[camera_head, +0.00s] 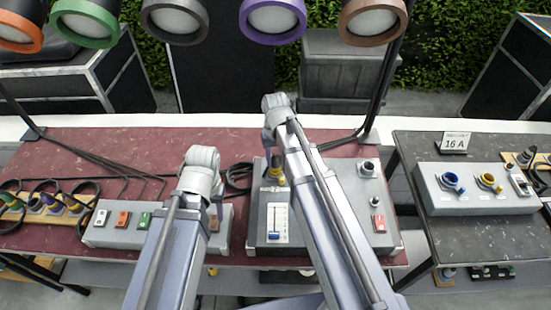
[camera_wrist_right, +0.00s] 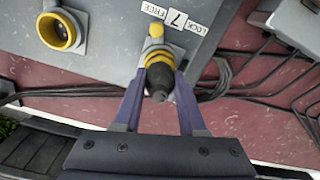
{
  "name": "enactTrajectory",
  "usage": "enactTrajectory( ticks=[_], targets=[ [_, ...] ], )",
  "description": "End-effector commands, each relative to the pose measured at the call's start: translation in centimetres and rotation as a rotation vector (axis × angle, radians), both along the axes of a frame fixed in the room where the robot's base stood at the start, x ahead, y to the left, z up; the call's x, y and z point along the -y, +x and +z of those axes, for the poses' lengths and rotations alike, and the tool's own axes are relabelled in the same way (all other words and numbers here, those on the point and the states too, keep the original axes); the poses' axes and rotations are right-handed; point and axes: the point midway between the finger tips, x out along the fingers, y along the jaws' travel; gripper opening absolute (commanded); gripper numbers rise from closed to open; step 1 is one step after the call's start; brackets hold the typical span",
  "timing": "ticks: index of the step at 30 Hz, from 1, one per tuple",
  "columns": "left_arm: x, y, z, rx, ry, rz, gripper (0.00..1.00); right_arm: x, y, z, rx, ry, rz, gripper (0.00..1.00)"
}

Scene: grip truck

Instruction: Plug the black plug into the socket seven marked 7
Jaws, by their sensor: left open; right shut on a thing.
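My right gripper (camera_wrist_right: 158,85) is shut on a black plug (camera_wrist_right: 159,78) with yellow bands. The plug's front end is at the socket (camera_wrist_right: 155,46) beside a tag marked 7 (camera_wrist_right: 178,20), lined up with it; how deep it sits is hidden. In the head view my right gripper (camera_head: 273,150) is over the upper left of a grey control box (camera_head: 340,215), with a yellow part (camera_head: 276,174) below it. My left gripper (camera_head: 216,207) is open over the switch box, mostly hidden behind its own wrist.
The grey switch box (camera_head: 98,238) is on the red table (camera_head: 90,150), left of the control box. Dark cables (camera_head: 110,170) run across the table. Plugs (camera_head: 55,205) lie at far left. A separate table at right holds a socket box (camera_head: 475,200) and a 16 A sign (camera_head: 455,143).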

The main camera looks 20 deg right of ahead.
Motion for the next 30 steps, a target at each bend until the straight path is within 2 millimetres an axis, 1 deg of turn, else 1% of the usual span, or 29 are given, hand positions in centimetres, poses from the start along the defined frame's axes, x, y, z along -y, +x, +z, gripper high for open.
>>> enactTrajectory(
  ticks=[8,9,17,18,23,28,30],
  targets=[
    [-0.01,0.00,-0.57,0.000,0.000,0.000,0.50,0.00,0.00,-0.57,0.000,0.000,0.000,0.00],
    [0.00,0.00,-0.48,0.000,0.000,0.000,0.50,0.00,0.00,-0.48,0.000,0.000,0.000,0.44],
    [0.00,0.00,-0.46,0.000,0.000,0.000,0.50,0.00,0.00,-0.46,0.000,0.000,0.000,0.73],
    [0.00,0.00,-0.46,0.000,0.000,0.000,0.50,0.00,0.00,-0.46,0.000,0.000,0.000,0.75],
    [0.00,0.00,-0.46,0.000,0.000,0.000,0.50,0.00,0.00,-0.46,0.000,0.000,0.000,0.75],
    [0.00,0.00,-0.46,0.000,0.000,0.000,0.50,0.00,0.00,-0.47,0.000,0.000,0.000,0.94],
    [0.00,0.00,-0.46,0.000,0.000,0.000,0.50,0.00,0.00,-0.46,0.000,0.000,0.000,0.95]
  ],
)
